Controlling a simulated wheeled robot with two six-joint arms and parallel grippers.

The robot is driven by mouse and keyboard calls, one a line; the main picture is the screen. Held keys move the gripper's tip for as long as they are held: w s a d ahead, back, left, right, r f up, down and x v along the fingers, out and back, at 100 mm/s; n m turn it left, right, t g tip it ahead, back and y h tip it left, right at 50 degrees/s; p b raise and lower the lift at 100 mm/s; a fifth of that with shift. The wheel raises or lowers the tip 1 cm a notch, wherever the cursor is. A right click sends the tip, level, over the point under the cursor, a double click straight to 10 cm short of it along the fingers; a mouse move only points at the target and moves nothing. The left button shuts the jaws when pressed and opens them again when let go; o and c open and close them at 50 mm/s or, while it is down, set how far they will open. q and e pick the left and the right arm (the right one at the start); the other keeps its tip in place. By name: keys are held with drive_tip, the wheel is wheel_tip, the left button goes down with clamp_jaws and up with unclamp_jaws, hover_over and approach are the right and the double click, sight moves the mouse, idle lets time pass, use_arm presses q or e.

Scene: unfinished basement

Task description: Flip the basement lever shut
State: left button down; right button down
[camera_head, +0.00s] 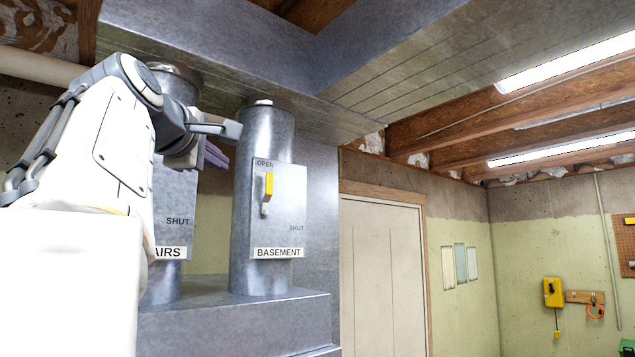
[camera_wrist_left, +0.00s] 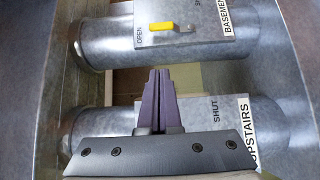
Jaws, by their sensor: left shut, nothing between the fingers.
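The basement lever (camera_head: 268,187) has a yellow handle and sits on a grey plate marked OPEN at top, SHUT at lower right and BASEMENT below. The handle is up beside the OPEN mark. The plate is on a round metal duct (camera_head: 262,135). In the left wrist view the yellow handle (camera_wrist_left: 161,28) lies beyond the fingertips, near OPEN. My left gripper (camera_head: 215,157) is shut and empty, with purple fingers (camera_wrist_left: 160,72) between the two ducts, left of the basement plate and apart from the handle. My right gripper is not in view.
The upstairs duct (camera_head: 165,295) stands to the left, partly hidden by my left arm; its plate reads SHUT, and its lever is hidden. A metal box (camera_head: 235,325) lies under the ducts. A white door (camera_head: 383,275) and a yellow wall phone (camera_head: 553,292) are to the right.

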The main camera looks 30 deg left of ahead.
use_arm(q)
drive_tip(key=shift+w, duration=0.1)
drive_tip(key=p, duration=0.5)
approach(267, 195)
drive_tip(key=w+a+r, duration=0.3)
drive_tip(key=a+r, duration=0.1)
drive_tip(key=a, duration=0.1)
drive_tip(key=shift+w+d+f, duration=0.25)
drive_tip(key=shift+w+d, duration=0.15)
drive_tip(key=shift+w, duration=0.35)
drive_tip(key=shift+w+d+p, duration=0.2)
drive_tip(key=shift+w+p, duration=0.15)
drive_tip(key=shift+p, duration=0.05)
drive_tip(key=shift+w+f, duration=0.15)
drive_tip(key=shift+w, duration=0.1)
